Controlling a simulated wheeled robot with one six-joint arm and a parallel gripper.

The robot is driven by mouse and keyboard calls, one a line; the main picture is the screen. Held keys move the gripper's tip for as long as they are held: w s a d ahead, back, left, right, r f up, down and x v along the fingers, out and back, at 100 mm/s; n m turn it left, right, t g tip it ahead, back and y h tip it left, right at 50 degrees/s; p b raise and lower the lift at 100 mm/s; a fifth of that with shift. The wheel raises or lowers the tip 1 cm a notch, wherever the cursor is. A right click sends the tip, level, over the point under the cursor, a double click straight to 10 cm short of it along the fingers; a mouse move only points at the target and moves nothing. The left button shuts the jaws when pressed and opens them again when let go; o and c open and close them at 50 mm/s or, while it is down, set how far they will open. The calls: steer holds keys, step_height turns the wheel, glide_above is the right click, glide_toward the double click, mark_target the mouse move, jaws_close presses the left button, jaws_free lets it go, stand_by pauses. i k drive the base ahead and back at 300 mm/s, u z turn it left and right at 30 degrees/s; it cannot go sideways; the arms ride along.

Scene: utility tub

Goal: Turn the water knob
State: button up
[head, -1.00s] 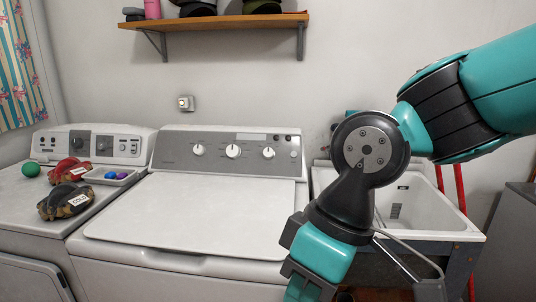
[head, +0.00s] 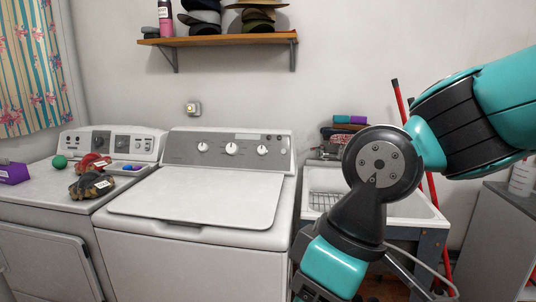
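The white utility tub (head: 325,178) stands against the wall to the right of the washer in the head view. My arm crosses in front of it and hides its middle. A wire rack shows inside the basin at its left. My arm's wrist hangs low in front of the tub, and my gripper's fingers are below the bottom edge of the picture.
A white washer (head: 190,210) and a dryer (head: 50,218) stand to the left. Folded cloths (head: 345,128) are stacked above the tub's back. A red pole (head: 433,185) leans behind my arm. A grey cabinet (head: 500,235) stands at the right. A shelf (head: 220,40) holds hats.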

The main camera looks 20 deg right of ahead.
mark_target(262, 150)
steer(key=u, duration=0.05)
steer(key=i, duration=1.1)
steer(key=u, duration=0.6)
